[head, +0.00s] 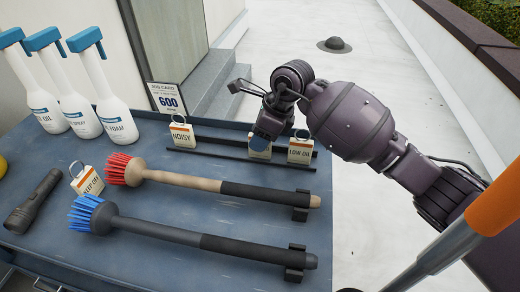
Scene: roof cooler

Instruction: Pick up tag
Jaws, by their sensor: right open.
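Several small white tags with orange bands and wire loops are on the blue cart top (190,262). The NOISY tag (183,137) and the LOW OIL tag (300,152) stand at a dark double rail. Between them is a middle tag (260,150), whose upper part and text my right gripper hides. The KEEP OFF tag (87,182) leans at the left, apart from the rail. My right gripper (256,110) is open and empty over the middle tag; whether it touches the tag I cannot tell. My left gripper is not in view.
A red-bristled brush (200,183) and a blue-bristled brush (170,232) lie across the cart. A flashlight (33,203) lies at left. Several spray bottles (75,105) stand at the back left, and a job card (166,97) stands behind the rail. An orange-ended pole (455,245) crosses the lower right.

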